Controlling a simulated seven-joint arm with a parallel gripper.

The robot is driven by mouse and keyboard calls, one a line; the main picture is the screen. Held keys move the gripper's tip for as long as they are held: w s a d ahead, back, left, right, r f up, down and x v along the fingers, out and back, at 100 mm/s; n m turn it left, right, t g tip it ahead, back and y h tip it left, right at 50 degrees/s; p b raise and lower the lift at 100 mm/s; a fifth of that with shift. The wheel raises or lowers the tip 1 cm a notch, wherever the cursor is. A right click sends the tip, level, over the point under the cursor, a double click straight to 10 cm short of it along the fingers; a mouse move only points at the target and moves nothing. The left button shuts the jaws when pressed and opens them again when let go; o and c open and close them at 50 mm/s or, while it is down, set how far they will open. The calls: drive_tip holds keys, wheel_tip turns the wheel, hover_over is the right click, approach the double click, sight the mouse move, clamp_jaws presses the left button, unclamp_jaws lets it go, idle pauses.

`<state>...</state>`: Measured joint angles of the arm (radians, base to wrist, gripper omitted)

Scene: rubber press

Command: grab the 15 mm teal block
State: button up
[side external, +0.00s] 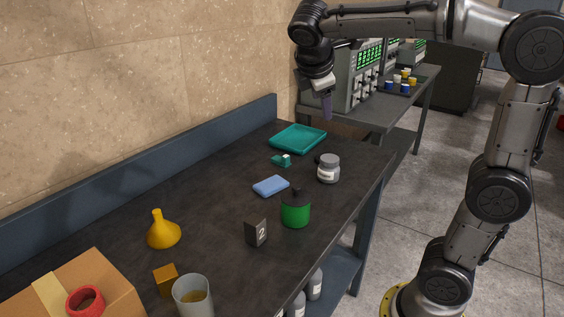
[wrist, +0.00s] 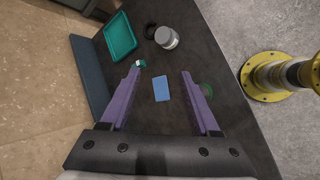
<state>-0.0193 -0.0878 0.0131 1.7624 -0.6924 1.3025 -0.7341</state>
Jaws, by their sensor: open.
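The small teal block (side external: 279,161) lies on the dark table just in front of the teal tray, with a small pale patch or piece at its right side. In the wrist view the teal block (wrist: 142,64) shows beside the tip of the left purple finger, partly covered by it. My gripper (side external: 326,116) hangs high above the far right part of the table, apart from the block. In the wrist view my gripper (wrist: 161,73) has its two purple fingers spread wide with nothing held between them.
A raised ledge (side external: 190,175) runs along the wall.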

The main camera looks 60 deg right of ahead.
drive_tip(key=w+d+f+n+g+h, duration=0.1)
drive_tip(key=w+d+f+n+h, duration=0.3)
drive_tip(key=w, duration=0.6)
drive_tip(key=w+f+n+g+h, duration=0.1)
drive_tip(key=w+f+g, duration=0.1)
drive_tip(key=w+f, duration=0.7)
drive_tip(key=n+h, duration=0.1)
drive_tip(key=n, duration=0.1)
approach(284, 158)
drive_tip(key=shift+w+d+f+g, duration=0.2)
drive_tip(key=shift+d+f, duration=0.1)
drive_tip(key=shift+d, duration=0.3)
drive_tip(key=shift+w+d+f+g, duration=0.2)
drive_tip(key=shift+w+d+f, duration=0.1)
drive_tip(key=shift+d, duration=0.35)
drive_tip(key=shift+s+x, duration=0.2)
drive_tip(key=shift+x, duration=2.8)
clamp_jaws()
